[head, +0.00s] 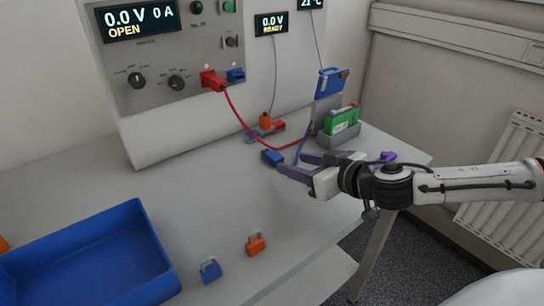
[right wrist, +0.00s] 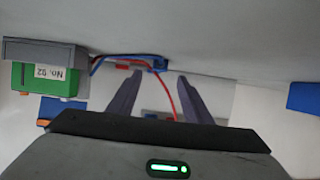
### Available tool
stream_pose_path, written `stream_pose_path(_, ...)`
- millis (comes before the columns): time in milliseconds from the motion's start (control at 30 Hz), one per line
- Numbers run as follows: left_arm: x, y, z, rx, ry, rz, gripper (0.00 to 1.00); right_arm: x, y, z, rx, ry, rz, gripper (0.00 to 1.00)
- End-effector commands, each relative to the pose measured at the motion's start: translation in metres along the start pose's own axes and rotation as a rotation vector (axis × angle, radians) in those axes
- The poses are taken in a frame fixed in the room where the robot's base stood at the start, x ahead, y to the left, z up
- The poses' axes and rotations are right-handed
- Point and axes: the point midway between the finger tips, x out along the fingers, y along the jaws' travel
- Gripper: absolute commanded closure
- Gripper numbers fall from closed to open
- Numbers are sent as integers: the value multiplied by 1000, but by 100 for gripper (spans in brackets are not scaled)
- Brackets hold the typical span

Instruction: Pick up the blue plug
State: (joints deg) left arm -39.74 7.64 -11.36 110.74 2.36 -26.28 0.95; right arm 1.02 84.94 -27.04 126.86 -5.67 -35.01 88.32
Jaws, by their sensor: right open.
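The blue plug (head: 272,157) lies on the grey bench, in front of the cycler panel. In the right wrist view the blue plug (right wrist: 160,64) shows just beyond the fingertips, roughly in line with the gap between them. My right gripper (head: 292,163) is open and empty, its purple fingers low over the bench just right of the plug. The plug looks outside the jaws; exact contact and height cannot be told. The right gripper's fingers (right wrist: 160,80) also show apart in the wrist view. My left gripper is not in view.
A red plug (head: 210,79) sits in the panel beside a blue socket (head: 236,75); its red cable hangs to the bench. A blue tray (head: 135,225) and two padlocks (head: 256,243) are nearer the front.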

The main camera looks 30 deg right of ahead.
Motion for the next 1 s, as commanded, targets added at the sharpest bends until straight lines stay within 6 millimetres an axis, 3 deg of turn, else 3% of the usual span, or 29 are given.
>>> stream_pose_path(367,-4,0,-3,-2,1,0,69,23,-1,-3,0,2,-2,55)
stream_pose_path(733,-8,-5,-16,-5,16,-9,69,66,0,-5,0,1,-3,55)
stream_pose_path(1000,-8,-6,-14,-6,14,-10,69,71,0,-3,-3,-1,-3,55)
